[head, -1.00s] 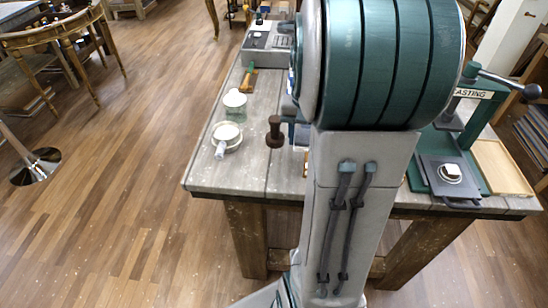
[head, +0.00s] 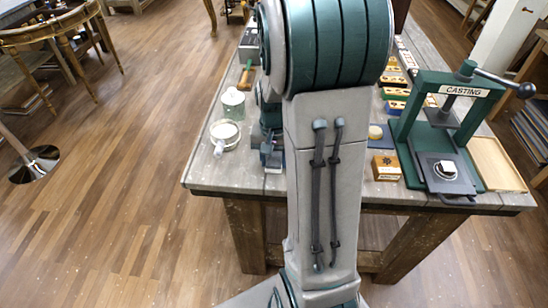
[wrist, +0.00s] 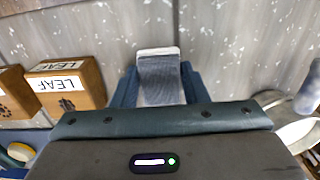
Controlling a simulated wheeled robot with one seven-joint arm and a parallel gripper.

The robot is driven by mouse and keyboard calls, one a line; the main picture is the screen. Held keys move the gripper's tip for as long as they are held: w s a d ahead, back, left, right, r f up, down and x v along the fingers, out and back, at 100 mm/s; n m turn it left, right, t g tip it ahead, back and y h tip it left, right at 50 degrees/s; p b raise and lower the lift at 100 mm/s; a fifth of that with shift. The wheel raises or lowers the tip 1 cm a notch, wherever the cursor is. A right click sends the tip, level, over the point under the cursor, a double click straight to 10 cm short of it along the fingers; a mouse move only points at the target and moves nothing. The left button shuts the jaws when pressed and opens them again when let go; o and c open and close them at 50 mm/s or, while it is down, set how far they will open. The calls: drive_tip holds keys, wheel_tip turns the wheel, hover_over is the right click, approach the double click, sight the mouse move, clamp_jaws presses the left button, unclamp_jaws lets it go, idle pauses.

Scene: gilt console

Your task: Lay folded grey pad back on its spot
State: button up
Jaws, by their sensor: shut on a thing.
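My gripper (wrist: 158,72) is shut on the folded grey pad (wrist: 160,85), which shows as a ribbed grey piece with a pale end between the two blue fingers in the wrist view. In the head view my gripper (head: 271,158) is low over the front part of the grey wooden bench (head: 205,183), right of the white-rimmed pan. I cannot tell whether the pad touches the bench top. No marked spot for the pad can be made out.
A round pan (head: 225,132) and a pale jar (head: 233,101) stand left of my gripper. A wooden LEAF box (wrist: 78,85) is left in the wrist view. The green casting press (head: 450,105) and a wooden tray (head: 497,165) stand at the right.

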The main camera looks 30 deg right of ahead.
drive_tip(key=shift+f, duration=0.15)
drive_tip(key=o, duration=0.9)
wheel_tip(320, 180, up, 12)
drive_tip(key=s+a+n+t, duration=0.1)
drive_tip(key=s+a+n, duration=0.1)
drive_tip(key=s+a, duration=0.2)
drive_tip(key=s+a+n+t, duration=0.1)
drive_tip(key=s+a+n, duration=0.1)
drive_tip(key=s+a, duration=0.2)
drive_tip(key=s+a+n+t, duration=0.1)
drive_tip(key=s+a+n, duration=0.1)
drive_tip(key=s+a, duration=0.1)
drive_tip(key=shift+s+a+r+n, duration=0.3)
drive_tip(key=shift+s+a+n, duration=0.1)
drive_tip(key=shift+s, duration=0.3)
